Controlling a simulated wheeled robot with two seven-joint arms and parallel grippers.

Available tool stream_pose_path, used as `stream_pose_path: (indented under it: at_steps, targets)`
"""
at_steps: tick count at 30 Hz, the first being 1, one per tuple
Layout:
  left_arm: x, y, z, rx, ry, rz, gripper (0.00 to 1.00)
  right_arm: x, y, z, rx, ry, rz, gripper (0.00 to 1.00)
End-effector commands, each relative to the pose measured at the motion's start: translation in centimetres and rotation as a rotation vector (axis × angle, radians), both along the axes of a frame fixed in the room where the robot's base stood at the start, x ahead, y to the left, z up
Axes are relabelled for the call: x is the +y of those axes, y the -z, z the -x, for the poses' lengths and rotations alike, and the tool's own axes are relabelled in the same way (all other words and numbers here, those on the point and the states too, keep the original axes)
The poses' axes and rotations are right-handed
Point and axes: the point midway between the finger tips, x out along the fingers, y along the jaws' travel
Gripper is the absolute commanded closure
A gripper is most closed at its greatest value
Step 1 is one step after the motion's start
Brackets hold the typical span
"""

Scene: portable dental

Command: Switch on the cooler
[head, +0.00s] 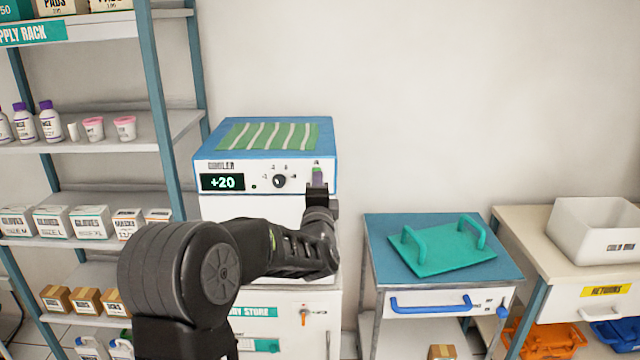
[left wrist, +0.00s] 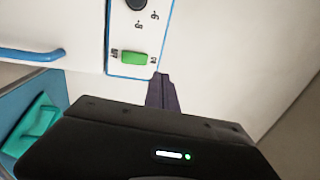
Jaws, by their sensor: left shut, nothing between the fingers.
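The cooler (head: 215,168) is a white box with a blue-edged top, standing left of centre in the head view. Its dark display (head: 222,182) reads +20, and a black knob (head: 280,181) sits right of it. A green switch (head: 317,177) is at the panel's right end; the green switch also shows in the left wrist view (left wrist: 133,57). My left gripper (head: 317,190) is shut and empty, its dark fingertips (left wrist: 160,78) close to the switch. I cannot tell whether they touch it. The arm hides part of the cooler's lower front. My right gripper is out of view.
A supply rack (head: 165,90) with bottles and boxes stands close on the left. A blue-topped cart (head: 385,245) with a teal tray (head: 445,248) stands to the right. Beyond it is a table (head: 520,225) with a white bin (head: 595,230). The wall behind is bare.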

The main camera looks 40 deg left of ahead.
Motion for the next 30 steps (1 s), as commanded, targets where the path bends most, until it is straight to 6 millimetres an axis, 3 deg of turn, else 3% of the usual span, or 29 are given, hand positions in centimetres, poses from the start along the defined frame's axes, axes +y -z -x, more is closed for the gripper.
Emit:
stream_pose_path:
  at_steps: [13,30]
  targets:
    - [-4.2,-1.3,5.8,0.001,-0.002,0.001,1.00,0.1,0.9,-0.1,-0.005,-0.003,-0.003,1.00]
    - [-4.7,-1.5,6.4,0.003,-0.002,0.000,1.00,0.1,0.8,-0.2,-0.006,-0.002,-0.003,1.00]
